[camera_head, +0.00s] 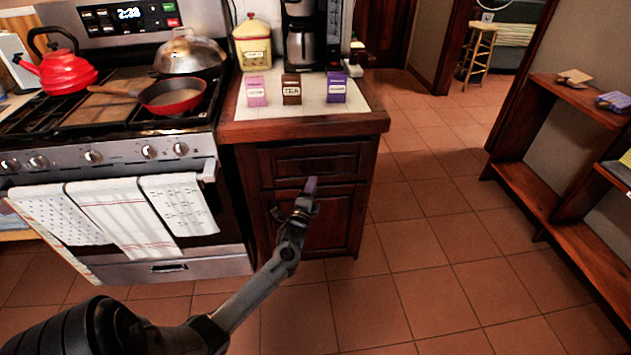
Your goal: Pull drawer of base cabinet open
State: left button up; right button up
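The base cabinet (350,215) is dark wood, right of the stove. Its drawer (280,167) sits under the countertop, above a cabinet door, and looks closed. The drawer's handle is dark and hard to make out against the wood. My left gripper (311,187) is in front of the cabinet, just below the drawer in the picture. Its fingertips point up toward the drawer. I cannot tell whether it touches the front, or whether its fingers are apart. My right gripper is not in view.
The stove (120,267) with towels on its oven handle stands left of the cabinet. Small boxes, a yellow canister (252,47) and a coffee maker (304,30) stand on the countertop (250,128). A wooden shelf (545,195) is at right. The tiled floor between is clear.

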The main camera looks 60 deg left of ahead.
pick_arm(q)
jog(key=shift+b+x, duration=0.9)
jog(key=shift+x, duration=1.75)
grip_shut()
